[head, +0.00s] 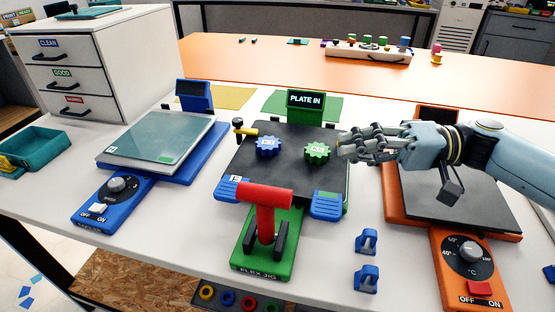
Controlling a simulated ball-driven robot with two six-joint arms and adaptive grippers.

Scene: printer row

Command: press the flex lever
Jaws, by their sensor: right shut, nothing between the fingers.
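The flex lever (266,207) is a red T-shaped handle on the green base labelled FLEX JIG (250,262), at the front of the middle printer. Its crossbar lies roughly level on an upright post. Behind it is a dark plate (240,178) with a blue gear (268,147) and a green gear (317,152) on it. A green-framed screen (306,103) reads PLATE IN. My right gripper (345,147) is shut and empty, above the plate's right edge, behind and right of the lever and apart from it. My left gripper is not in view.
A blue printer (205,160) stands left and an orange one (480,238) right, under my right arm. Two blue clips (366,265) lie on the white table right of the jig. White drawers (100,60) and a teal tray (35,148) are at the left.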

